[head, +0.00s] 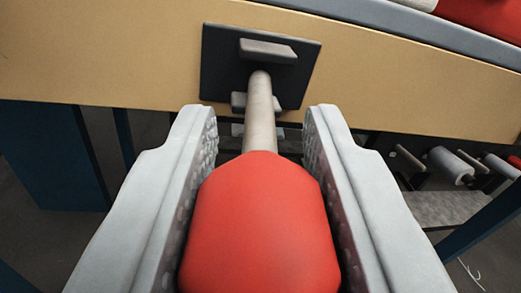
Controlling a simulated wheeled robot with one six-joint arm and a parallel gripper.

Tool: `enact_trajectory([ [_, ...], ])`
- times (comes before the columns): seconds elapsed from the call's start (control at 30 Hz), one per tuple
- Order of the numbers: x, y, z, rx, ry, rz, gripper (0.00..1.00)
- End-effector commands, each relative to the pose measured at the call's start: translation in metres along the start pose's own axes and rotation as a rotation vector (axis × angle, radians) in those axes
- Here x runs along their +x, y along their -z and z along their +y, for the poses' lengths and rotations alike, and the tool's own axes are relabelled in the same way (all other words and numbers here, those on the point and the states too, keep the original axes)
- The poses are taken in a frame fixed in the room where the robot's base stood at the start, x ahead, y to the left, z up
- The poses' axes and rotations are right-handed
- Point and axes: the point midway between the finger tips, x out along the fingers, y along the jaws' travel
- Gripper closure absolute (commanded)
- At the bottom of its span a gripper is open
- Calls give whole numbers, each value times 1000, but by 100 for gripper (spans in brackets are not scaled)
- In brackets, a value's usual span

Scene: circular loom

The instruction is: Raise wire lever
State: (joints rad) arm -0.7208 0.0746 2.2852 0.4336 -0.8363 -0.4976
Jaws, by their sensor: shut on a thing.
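The wire lever has a red rounded handle (262,225) and a pale grey rod (261,115). The rod runs from the handle away from me to a black mounting plate (219,62) on a tan panel. A grey block (268,50) sits on the plate just above the rod's far end. My gripper (262,130) has one grey jaw on each side of the red handle and is shut on it. The handle's near end is cut off by the bottom of the view.
The tan panel (400,90) spans the upper view, with a grey-blue edge above it. Dark blue posts (50,155) stand below left. Several rollers or spools (450,165) sit below the panel at right. A red object (485,20) is at the top right corner.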

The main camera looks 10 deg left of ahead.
Motion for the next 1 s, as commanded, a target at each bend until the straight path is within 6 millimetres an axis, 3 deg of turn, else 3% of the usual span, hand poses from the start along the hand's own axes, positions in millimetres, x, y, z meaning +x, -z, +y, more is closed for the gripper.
enact_trajectory([
  [0.6, 4, 5, -24, 2, -302, -59, 100],
  [1.0, 7, 7, -28, 2, -385, -75, 100],
])
